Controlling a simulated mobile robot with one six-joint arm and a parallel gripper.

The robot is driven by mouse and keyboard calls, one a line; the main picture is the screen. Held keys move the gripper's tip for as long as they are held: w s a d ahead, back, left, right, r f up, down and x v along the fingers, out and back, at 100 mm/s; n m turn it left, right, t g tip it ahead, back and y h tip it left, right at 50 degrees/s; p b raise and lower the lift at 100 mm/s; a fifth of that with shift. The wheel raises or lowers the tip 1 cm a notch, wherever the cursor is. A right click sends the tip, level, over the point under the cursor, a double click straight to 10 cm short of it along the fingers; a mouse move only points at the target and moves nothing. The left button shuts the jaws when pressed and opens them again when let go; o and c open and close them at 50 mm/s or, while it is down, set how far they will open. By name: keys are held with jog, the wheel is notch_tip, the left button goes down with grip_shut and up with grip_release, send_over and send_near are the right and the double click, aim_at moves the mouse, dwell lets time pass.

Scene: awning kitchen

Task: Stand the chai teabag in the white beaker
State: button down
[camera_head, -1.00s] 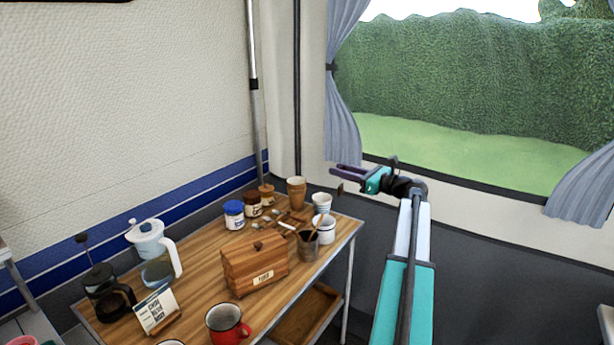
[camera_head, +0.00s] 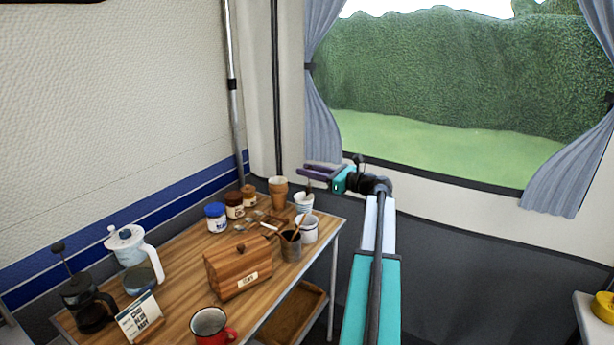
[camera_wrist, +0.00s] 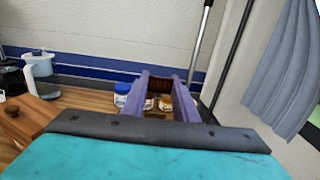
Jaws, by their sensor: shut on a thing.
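My gripper (camera_head: 318,171) is shut on a small dark brown teabag (camera_head: 308,187), which hangs below the purple fingers. In the wrist view a dark reddish-brown piece (camera_wrist: 158,84) shows between the fingers. The teabag appears just above the rim of a white cup with bluish bands (camera_head: 303,204) at the table's far right corner; I cannot tell whether its lower edge is inside the rim. A plain white cup (camera_head: 309,232) stands just in front of that one. I cannot tell for certain which of the two is the white beaker.
Close by on the wooden table (camera_head: 190,285) stand stacked brown cups (camera_head: 278,192), a brownish pot with a stick (camera_head: 291,247), several jars and a wooden box (camera_head: 238,272). A pitcher (camera_head: 130,248), French press (camera_head: 88,303) and red mug (camera_head: 212,327) are at left and front.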

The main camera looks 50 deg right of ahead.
aim_at(309, 193)
jog(key=p, duration=0.1)
jog(key=f+p, duration=0.1)
jog(key=shift+w+a+p, duration=0.15)
jog(key=shift+a+p, duration=0.1)
jog(key=shift+p, duration=0.1)
jog(key=shift+a+f+p, duration=0.1)
jog(key=shift+f+p, duration=0.3)
jog(key=shift+f, duration=0.2)
jog(key=shift+f+b, duration=0.3)
jog(key=shift+f+b, duration=2.3)
jog(key=shift+f, duration=0.45)
notch_tip(309, 193, down, 6)
jog(key=b, duration=0.1)
jog(key=c, duration=1.3)
grip_release()
jog(key=shift+c, duration=0.2)
